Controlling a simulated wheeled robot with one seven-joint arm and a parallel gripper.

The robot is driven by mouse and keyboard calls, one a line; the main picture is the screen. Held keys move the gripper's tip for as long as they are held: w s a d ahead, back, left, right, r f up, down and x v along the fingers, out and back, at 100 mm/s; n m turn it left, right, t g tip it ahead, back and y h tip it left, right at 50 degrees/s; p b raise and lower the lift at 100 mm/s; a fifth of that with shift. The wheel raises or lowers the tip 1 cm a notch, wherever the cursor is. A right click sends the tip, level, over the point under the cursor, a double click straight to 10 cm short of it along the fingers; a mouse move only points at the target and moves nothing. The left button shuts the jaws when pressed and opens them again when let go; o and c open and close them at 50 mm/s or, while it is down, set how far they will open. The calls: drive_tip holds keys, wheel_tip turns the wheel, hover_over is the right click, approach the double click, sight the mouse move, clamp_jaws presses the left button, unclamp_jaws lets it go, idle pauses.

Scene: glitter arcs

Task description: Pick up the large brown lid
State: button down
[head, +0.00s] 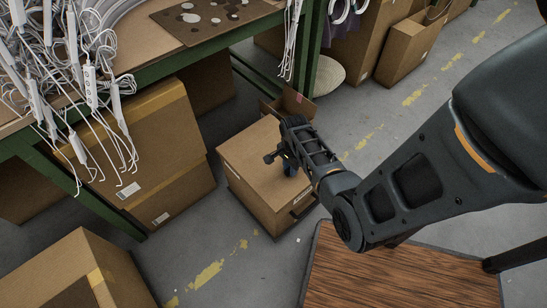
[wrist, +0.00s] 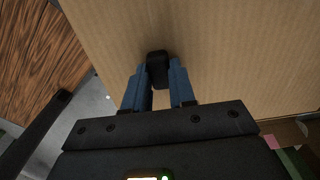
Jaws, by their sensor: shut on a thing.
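The large brown lid (head: 250,150) is a flat cardboard top on a box on the floor, in the middle of the head view. In the wrist view the lid (wrist: 235,50) fills most of the picture, with a small black knob (wrist: 158,66) on it. My gripper (head: 288,168) is over the lid. In the wrist view its blue fingers (wrist: 160,80) are closed on either side of the knob. The knob's lower part is hidden by the fingers. I cannot tell whether the lid is raised off the box.
A green-framed table (head: 160,62) with tangled white cables (head: 88,80) stands at the left, with cartons (head: 165,130) beneath it. An open carton (head: 85,265) is at the lower left. A wood-topped surface (head: 400,280) is at the lower right.

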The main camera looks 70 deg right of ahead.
drive_tip(key=shift+r, duration=0.1)
drive_tip(key=shift+r+p, duration=0.35)
drive_tip(key=shift+r, duration=0.3)
wheel_tip(320, 180, up, 3)
drive_tip(key=shift+f+p, duration=0.1)
drive_tip(key=shift+p, duration=0.45)
drive_tip(key=s+d+r+p, duration=0.1)
drive_tip(key=d+r+p, duration=0.3)
drive_tip(key=d+r, duration=0.6)
drive_tip(key=shift+d+r, duration=0.35)
drive_tip(key=shift+d, duration=0.45)
drive_tip(key=shift+s, duration=0.15)
